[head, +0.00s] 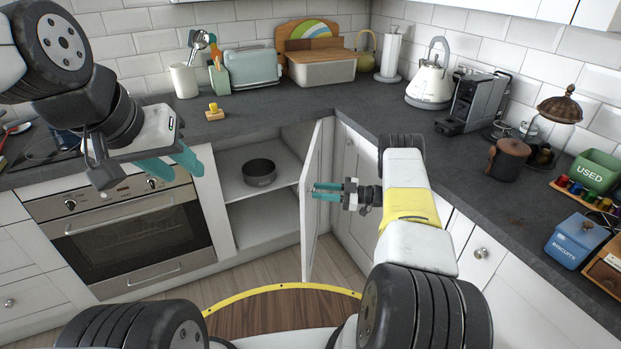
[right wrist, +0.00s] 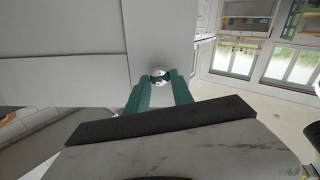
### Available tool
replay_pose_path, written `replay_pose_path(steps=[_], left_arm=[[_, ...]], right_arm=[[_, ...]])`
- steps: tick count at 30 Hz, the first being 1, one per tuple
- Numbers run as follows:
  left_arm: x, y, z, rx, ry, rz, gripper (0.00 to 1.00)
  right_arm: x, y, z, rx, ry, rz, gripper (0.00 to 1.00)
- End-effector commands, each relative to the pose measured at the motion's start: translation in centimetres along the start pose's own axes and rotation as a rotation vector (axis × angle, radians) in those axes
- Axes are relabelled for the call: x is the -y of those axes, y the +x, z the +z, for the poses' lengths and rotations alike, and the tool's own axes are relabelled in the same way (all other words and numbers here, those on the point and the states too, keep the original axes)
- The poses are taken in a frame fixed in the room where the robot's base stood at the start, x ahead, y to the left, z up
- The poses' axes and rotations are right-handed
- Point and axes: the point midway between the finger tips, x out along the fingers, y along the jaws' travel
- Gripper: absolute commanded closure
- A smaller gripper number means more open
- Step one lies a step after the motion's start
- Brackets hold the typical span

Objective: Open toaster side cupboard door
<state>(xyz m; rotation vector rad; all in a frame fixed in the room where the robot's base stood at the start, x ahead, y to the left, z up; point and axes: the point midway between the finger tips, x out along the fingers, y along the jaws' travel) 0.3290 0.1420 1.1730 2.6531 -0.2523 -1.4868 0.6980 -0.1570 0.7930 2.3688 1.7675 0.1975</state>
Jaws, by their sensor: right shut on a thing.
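The white cupboard door (head: 311,215) under the toaster (head: 252,67) stands swung well out from the cupboard (head: 240,190), whose shelves are visible. My right gripper (head: 320,191) is at the door's outer edge, its teal fingers level. In the right wrist view the fingers are shut on a round metal door knob (right wrist: 160,76), which shows between their tips. In the head view the knob is hidden by the gripper and door. My left gripper (head: 172,164) hangs in front of the counter by the oven, its teal fingers apart and empty.
A dark round pan (head: 259,172) sits on the cupboard's upper shelf. The steel-front oven (head: 125,232) is left of the cupboard. A white cabinet front (head: 354,185) is right of the open door. Bare wooden floor (head: 335,262) lies below the door.

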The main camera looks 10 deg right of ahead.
Motion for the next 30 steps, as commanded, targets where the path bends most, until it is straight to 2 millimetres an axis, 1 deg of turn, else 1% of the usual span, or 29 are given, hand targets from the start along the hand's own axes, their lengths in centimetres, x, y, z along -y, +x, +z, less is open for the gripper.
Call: replay_pose_path(steps=[9, 10, 11, 12, 13, 23, 26, 29, 30], left_arm=[[0.0, 0.0, 0.0, 0.000, 0.000, 0.000, 0.64], [0.0, 0.0, 0.0, 0.000, 0.000, 0.000, 0.64], [0.0, 0.0, 0.0, 0.000, 0.000, 0.000, 0.64], [0.0, 0.0, 0.0, 0.000, 0.000, 0.000, 0.64], [0.0, 0.0, 0.0, 0.000, 0.000, 0.000, 0.64], [0.0, 0.0, 0.0, 0.000, 0.000, 0.000, 0.64], [0.0, 0.0, 0.0, 0.000, 0.000, 0.000, 0.64], [0.0, 0.0, 0.0, 0.000, 0.000, 0.000, 0.64], [0.0, 0.0, 0.0, 0.000, 0.000, 0.000, 0.64]], right_arm=[[0.0, 0.0, 0.0, -0.003, 0.001, -0.001, 1.00], [0.0, 0.0, 0.0, -0.003, 0.001, -0.001, 0.66], [0.0, 0.0, 0.0, -0.002, 0.001, -0.001, 0.60], [0.0, 0.0, 0.0, -0.002, 0.001, -0.001, 0.52], [0.0, 0.0, 0.0, -0.002, 0.001, 0.000, 0.50], [-0.1, 0.0, -0.2, -0.001, -0.001, 0.000, 0.50], [-0.3, 0.0, -1.0, -0.001, -0.002, 0.000, 0.50], [-0.7, 0.0, -2.6, -0.002, -0.002, 0.000, 0.50], [-0.9, 0.0, -3.5, -0.002, -0.003, 0.000, 0.50]])
